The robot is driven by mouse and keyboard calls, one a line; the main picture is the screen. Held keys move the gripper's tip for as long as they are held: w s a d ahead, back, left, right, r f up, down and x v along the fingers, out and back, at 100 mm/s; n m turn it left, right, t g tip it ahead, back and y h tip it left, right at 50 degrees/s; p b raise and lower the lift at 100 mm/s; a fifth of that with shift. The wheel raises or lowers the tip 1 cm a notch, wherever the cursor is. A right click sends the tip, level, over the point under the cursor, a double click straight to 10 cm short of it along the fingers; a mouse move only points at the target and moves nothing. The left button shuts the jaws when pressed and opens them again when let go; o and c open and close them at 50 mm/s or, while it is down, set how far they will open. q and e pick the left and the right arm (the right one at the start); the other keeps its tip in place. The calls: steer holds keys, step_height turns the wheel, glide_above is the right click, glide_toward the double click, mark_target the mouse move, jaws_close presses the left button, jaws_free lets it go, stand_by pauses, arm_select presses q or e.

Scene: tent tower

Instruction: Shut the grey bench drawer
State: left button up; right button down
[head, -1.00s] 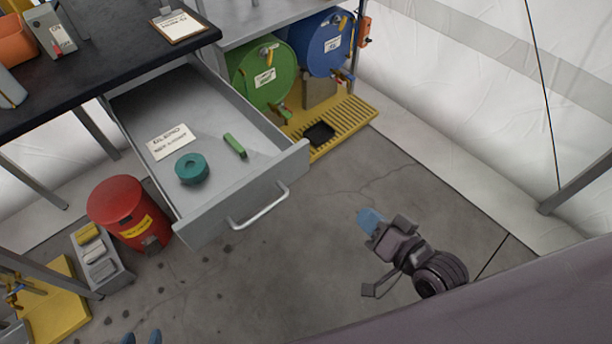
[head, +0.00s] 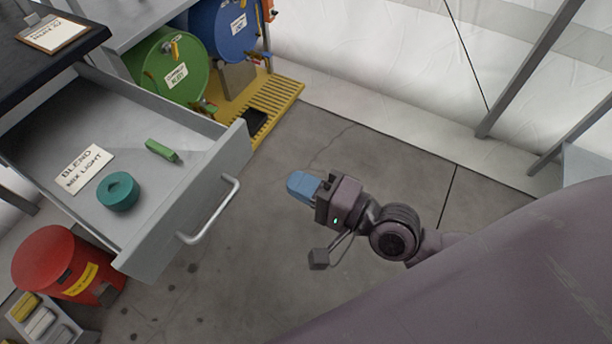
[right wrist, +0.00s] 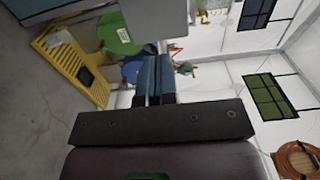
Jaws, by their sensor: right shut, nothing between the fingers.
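The grey bench drawer (head: 190,215) stands pulled out from under the dark bench top in the head view. Its front carries a silver bar handle (head: 212,212). My right gripper (head: 301,186) is shut and empty, with blue fingers pointing left towards the drawer front. It is apart from the handle, to its right. Its blue fingers (right wrist: 153,78) also show in the right wrist view. My left gripper is not in view.
A red bin (head: 62,262) stands left of the drawer front. A green drum (head: 168,68) and a blue drum (head: 225,30) sit behind the drawer by a yellow grate (head: 275,97). A clipboard (head: 52,32) lies on the bench. The concrete floor before the drawer is clear.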

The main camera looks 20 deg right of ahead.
mark_target(235, 154)
steer(key=b+x, duration=0.1)
steer(key=x, duration=0.8)
steer(key=shift+w+a+f, duration=0.1)
steer(key=shift+w+a, duration=0.05)
steer(key=shift+w, duration=0.05)
steer(key=shift+w+a, duration=0.3)
steer(key=shift+w, duration=0.15)
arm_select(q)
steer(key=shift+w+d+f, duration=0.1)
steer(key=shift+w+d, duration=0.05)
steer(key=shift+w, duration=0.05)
arm_select(e)
steer(key=shift+w, duration=0.1)
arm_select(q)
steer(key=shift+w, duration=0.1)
arm_select(e)
steer(key=shift+a, duration=0.1)
